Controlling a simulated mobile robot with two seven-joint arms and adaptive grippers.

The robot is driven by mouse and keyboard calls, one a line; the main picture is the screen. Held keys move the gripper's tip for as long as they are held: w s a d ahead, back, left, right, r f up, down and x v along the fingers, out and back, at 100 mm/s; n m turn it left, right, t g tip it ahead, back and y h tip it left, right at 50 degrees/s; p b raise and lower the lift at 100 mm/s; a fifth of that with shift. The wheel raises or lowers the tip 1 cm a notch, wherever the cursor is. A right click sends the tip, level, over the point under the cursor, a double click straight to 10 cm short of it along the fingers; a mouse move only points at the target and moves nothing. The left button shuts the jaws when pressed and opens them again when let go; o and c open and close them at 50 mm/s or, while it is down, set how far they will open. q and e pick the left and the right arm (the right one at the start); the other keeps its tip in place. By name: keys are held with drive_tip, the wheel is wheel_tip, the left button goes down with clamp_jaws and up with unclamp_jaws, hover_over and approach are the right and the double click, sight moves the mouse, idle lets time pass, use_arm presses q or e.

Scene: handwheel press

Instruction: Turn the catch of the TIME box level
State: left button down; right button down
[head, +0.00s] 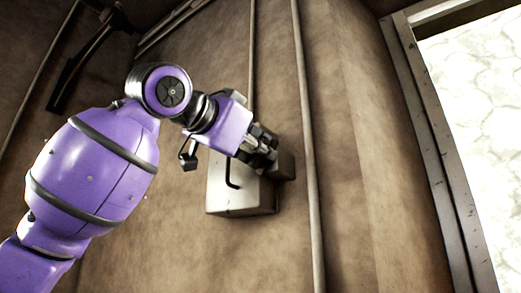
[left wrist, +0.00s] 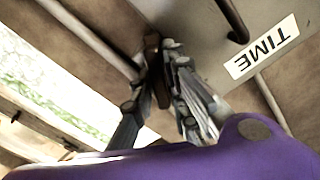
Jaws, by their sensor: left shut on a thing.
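The TIME box is a pale grey box (head: 240,197) on the brown wall in the head view. Its white TIME label (left wrist: 262,47) shows upside down in the left wrist view, beside a bent dark rod (left wrist: 236,28). My left gripper (head: 264,147) is at the box's upper right side. In the left wrist view its fingers (left wrist: 163,80) are shut on a dark brown, elongated piece (left wrist: 152,45), which looks like the catch, at the box's edge. The fingers hide much of it, so I cannot tell whether it is level. My right gripper is not in view.
A thin vertical pipe (head: 306,130) runs down the wall just right of the box. A bright window-like opening (head: 475,120) with a worn frame is at the far right. A dark bar-like thing (head: 82,62) is at the upper left. The wall below the box is clear.

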use_arm(q)
drive_tip(key=m, duration=0.5)
drive_tip(key=shift+d+f+m, duration=0.1)
drive_tip(key=shift+f+m, duration=0.05)
drive_tip(key=shift+m, duration=0.15)
drive_tip(key=m, duration=0.5)
drive_tip(key=shift+s+f+m, duration=0.1)
drive_tip(key=shift+f+m, duration=0.1)
drive_tip(key=shift+m, duration=0.2)
drive_tip(key=c, duration=1.8)
unclamp_jaws()
drive_tip(key=shift+s, duration=0.1)
drive_tip(key=v, duration=1.2)
